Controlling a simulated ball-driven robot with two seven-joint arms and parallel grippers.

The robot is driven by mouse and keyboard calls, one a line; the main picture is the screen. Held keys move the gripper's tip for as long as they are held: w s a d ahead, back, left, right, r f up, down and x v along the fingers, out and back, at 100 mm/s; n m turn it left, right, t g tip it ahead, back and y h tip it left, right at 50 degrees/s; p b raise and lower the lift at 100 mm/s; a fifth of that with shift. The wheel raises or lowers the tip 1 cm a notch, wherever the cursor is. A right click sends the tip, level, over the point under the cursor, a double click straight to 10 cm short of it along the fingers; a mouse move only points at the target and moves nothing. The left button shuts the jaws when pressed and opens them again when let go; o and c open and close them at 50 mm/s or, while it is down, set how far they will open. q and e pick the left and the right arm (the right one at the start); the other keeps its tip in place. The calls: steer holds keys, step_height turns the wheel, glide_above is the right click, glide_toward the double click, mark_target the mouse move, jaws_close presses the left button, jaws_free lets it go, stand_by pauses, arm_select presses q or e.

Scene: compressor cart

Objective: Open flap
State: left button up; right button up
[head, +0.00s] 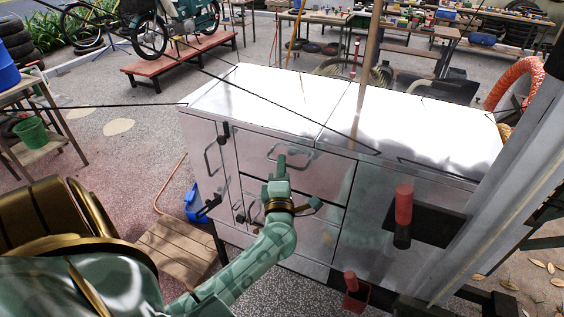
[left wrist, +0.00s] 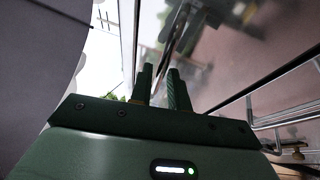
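The metal compressor cart (head: 200,155) has a bright top and a front of several panels, all looking closed. Which panel is the flap is not clear. An upper front panel (head: 325,172) carries a bar handle (head: 289,152). My left gripper (head: 281,168) is at this panel, with its fingertips close to the handle; contact cannot be told. In the left wrist view my left gripper (left wrist: 163,85) shows two dark fingers with a narrow gap and nothing clearly held between them. My right gripper is not in view.
A left door has its own handle (head: 210,157). A red and black cylinder (head: 403,215) stands out from the cart's right front. A grey post (head: 500,165) rises at right. A wooden stool (head: 178,245) is on the floor at left.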

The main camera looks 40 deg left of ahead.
arm_select(q)
steer(key=shift+x, duration=0.85)
jaws_close()
steer(key=shift+s, duration=0.1)
